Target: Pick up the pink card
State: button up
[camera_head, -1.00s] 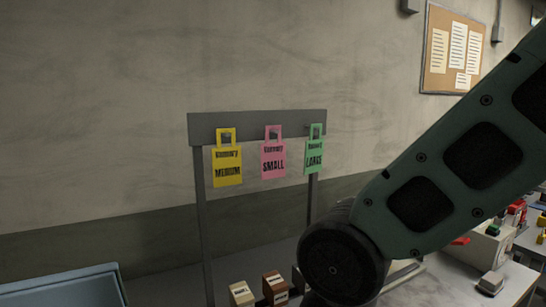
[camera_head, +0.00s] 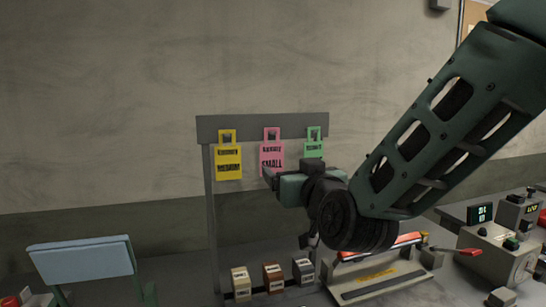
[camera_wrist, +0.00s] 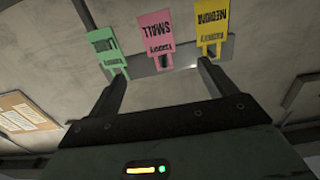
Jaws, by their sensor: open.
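The pink card (camera_head: 271,155), marked SMALL, hangs from a grey rack bar (camera_head: 262,121) between a yellow card (camera_head: 228,160) marked MEDIUM and a green card (camera_head: 314,146). My gripper (camera_head: 268,178) is in front of the rack, just below the pink card in the head view, and hides its lower part. In the wrist view the cards appear upside down. There the pink card (camera_wrist: 155,32) shows between the open, empty fingers of my gripper (camera_wrist: 166,75), beyond their tips. The green card (camera_wrist: 102,50) and yellow card (camera_wrist: 211,32) are at either side.
Several small labelled blocks (camera_head: 273,277) stand at the rack's foot. A grey device with a red handle (camera_head: 378,272) and a control box (camera_head: 500,250) are at the right. A pale blue panel (camera_head: 82,258) is at the lower left.

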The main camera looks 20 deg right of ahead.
aim_at(272, 154)
jog(key=w+p, duration=0.5)
jog(key=w, duration=0.6)
jog(key=shift+w+r, duration=0.1)
jog(key=shift+w, duration=0.25)
jog(key=w+p, duration=0.4)
jog(key=shift+w, duration=0.85)
jog(key=shift+f, duration=0.2)
jog(key=shift+c, duration=0.3)
jog(key=c, duration=1)
